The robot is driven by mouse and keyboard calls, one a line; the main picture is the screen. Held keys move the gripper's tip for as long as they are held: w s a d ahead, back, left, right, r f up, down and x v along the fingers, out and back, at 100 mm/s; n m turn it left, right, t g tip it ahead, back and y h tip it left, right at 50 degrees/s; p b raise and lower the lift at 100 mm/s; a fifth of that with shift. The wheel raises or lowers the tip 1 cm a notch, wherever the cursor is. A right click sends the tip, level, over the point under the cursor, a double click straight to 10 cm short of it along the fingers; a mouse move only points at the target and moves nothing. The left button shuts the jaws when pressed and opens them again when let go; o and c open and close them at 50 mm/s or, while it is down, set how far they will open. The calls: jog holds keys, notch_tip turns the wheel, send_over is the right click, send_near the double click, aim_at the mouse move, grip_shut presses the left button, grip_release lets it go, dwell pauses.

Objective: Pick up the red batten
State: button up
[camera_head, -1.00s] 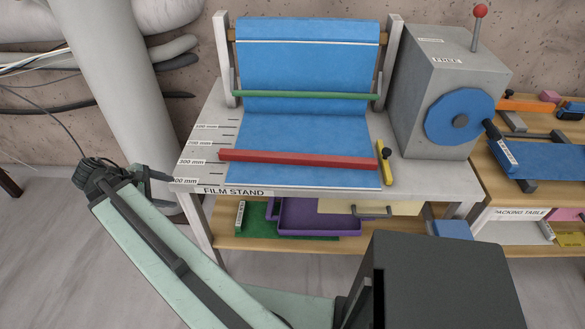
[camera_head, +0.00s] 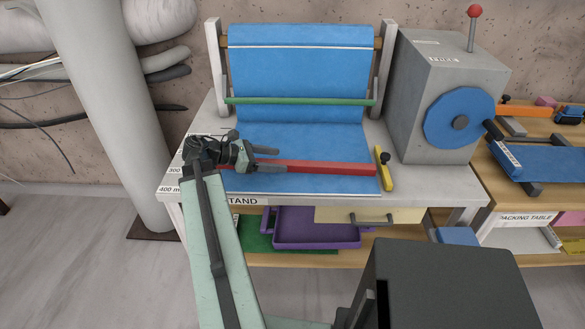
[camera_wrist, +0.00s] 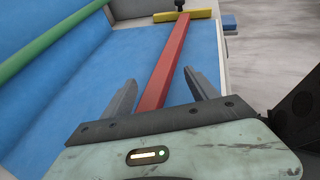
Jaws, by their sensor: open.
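The red batten (camera_head: 325,168) lies across the blue film on the film stand, and its left part is hidden behind my gripper in the head view. My gripper (camera_head: 268,159) is over the left half of the batten. In the wrist view the batten (camera_wrist: 167,62) runs away from me between the two open fingers of my gripper (camera_wrist: 160,93). One finger is on each side, with a gap to the batten. The fingers appear to be above or around it; their exact height is unclear.
The film stand (camera_head: 440,187) carries a green bar (camera_head: 300,100) behind the batten. A yellow piece with a black knob (camera_head: 385,172) sits near the batten's right end. A grey box with a blue wheel (camera_head: 459,118) stands at right. A pipe (camera_head: 105,100) rises at left.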

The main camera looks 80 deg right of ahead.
aim_at(290, 163)
jog(key=b+x, duration=0.1)
jog(key=x, duration=0.1)
jog(key=b+x, duration=0.1)
jog(key=x, duration=0.2)
jog(key=shift+w+f, duration=0.1)
jog(key=shift+f, duration=0.3)
jog(key=shift+r, duration=0.1)
grip_shut()
